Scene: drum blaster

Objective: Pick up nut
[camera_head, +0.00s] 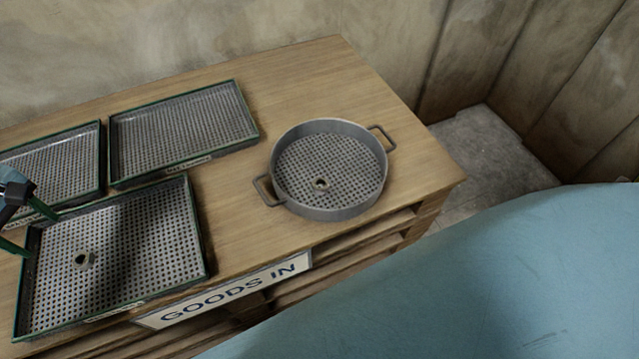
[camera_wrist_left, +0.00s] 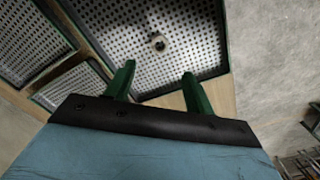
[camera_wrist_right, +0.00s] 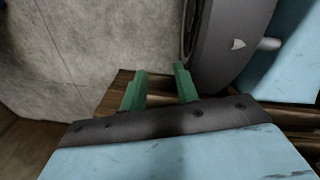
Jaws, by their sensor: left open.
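One small metal nut (camera_head: 83,259) lies in the front perforated tray (camera_head: 205,247), left of the tray's middle. It also shows in the left wrist view (camera_wrist_left: 157,42), beyond the fingertips. A second nut (camera_head: 320,184) lies in the round grey basket (camera_head: 335,213) with two side handles. My left gripper (camera_head: 28,228) is at the left edge of the head view, over the tray's left side. Its green fingers are apart and empty, short of the nut in the left wrist view (camera_wrist_left: 158,72). My right gripper (camera_wrist_right: 160,69) has its fingers apart with nothing between them.
Two more perforated trays, one at back left (camera_head: 50,165) and one at back middle (camera_head: 185,125), look empty. A "GOODS IN" sign (camera_head: 225,290) is on the wooden bench's front. Bare bench top (camera_head: 320,75) lies behind the basket. Walls stand behind and right.

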